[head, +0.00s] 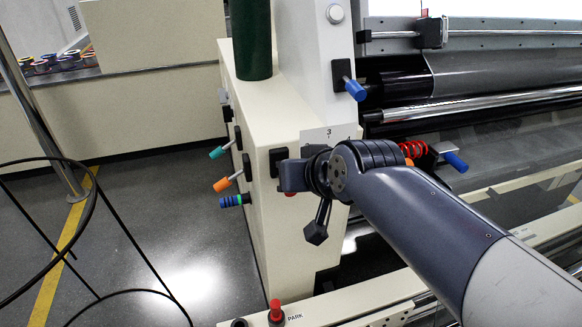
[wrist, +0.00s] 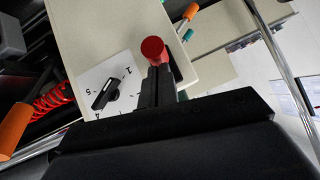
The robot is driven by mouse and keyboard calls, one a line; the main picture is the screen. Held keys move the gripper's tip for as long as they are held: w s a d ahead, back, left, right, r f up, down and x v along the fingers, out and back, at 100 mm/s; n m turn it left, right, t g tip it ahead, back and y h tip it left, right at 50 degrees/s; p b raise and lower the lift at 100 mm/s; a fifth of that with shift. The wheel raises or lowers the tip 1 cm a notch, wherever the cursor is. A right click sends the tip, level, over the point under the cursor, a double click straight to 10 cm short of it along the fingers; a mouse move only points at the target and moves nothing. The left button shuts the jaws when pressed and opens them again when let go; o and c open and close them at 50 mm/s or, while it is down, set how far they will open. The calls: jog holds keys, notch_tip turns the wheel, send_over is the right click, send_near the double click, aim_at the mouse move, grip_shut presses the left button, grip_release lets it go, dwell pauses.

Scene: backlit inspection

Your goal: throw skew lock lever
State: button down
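No readable label tells which handle is the skew lock lever. A red knob (wrist: 153,48) shows right at the fingertips in the wrist view. My gripper (wrist: 158,72) has its two black fingers close together, pointing at the cream panel. I cannot tell whether they touch the knob; its stem is hidden. In the head view my gripper (head: 292,178) is at the cabinet's front corner, its fingers mostly hidden. Nearby on the cabinet side are a teal-tipped lever (head: 217,152), an orange-tipped lever (head: 223,184) and a blue ringed handle (head: 234,200).
A black dial (wrist: 105,93) with a numbered plate sits beside the fingers. Blue-tipped levers (head: 355,90) (head: 455,161) and a red coiled cable (head: 414,149) are on the roller machine. A red button (head: 275,311) marked PARK is below.

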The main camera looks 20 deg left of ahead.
aim_at(294, 195)
jog(key=f+t+y+b, duration=0.1)
jog(key=f+b, duration=0.1)
jog(key=b, duration=0.3)
jog(key=f+t+y+b, duration=0.1)
jog(key=t+b, duration=0.1)
jog(key=b, duration=0.3)
jog(key=shift+s+d+f, duration=0.15)
jog(key=shift+s+f, duration=0.05)
jog(key=shift+f, duration=0.2)
jog(key=shift+f+b, duration=0.25)
jog(key=shift+b, duration=0.3)
jog(key=shift+r, duration=0.15)
